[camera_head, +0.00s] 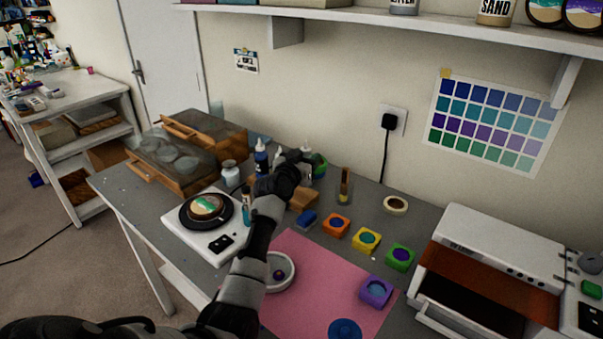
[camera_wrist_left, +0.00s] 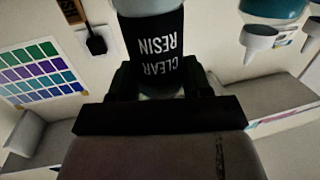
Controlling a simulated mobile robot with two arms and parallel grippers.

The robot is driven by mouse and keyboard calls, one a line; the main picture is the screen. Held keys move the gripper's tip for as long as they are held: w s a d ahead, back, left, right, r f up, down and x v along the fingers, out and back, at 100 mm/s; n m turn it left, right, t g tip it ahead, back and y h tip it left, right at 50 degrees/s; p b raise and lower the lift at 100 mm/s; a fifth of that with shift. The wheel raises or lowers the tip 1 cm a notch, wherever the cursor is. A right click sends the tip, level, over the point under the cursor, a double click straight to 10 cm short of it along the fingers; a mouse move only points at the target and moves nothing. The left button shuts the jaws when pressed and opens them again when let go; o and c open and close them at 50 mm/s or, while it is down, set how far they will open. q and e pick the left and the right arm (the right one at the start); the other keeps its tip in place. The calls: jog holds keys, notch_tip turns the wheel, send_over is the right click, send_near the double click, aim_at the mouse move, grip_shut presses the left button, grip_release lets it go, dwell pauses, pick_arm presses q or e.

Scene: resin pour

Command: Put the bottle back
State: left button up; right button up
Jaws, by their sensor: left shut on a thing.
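My left gripper (camera_head: 296,160) reaches over the back of the table and is shut on a bottle. In the left wrist view the bottle (camera_wrist_left: 152,45) has a black label reading "CLEAR RESIN", upside down in the picture, between the fingers of the left gripper (camera_wrist_left: 155,88). In the head view the hand hides most of this bottle. A dark blue bottle with a white tip (camera_head: 261,158) stands just left of the hand. A green round thing (camera_head: 319,166) is just right of it. My right gripper is not in view.
A white scale (camera_head: 205,245) with a round dark dish is left of my arm. A pink mat (camera_head: 318,270) carries a white bowl (camera_head: 290,272). Colored square molds (camera_head: 366,240) stand to the right. Wooden drawers (camera_head: 165,160) are at back left, a printer-like machine (camera_head: 500,250) at right.

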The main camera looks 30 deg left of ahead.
pick_arm(q)
jog(key=shift+w+a+f, duration=0.2)
jog(key=shift+a+f, duration=0.25)
jog(key=shift+a, duration=0.2)
jog(key=shift+f, duration=2)
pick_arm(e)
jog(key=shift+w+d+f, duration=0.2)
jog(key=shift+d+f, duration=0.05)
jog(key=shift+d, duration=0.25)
pick_arm(q)
jog(key=shift+f+b, duration=0.1)
jog(key=shift+b, duration=0.2)
jog(key=o, duration=0.8)
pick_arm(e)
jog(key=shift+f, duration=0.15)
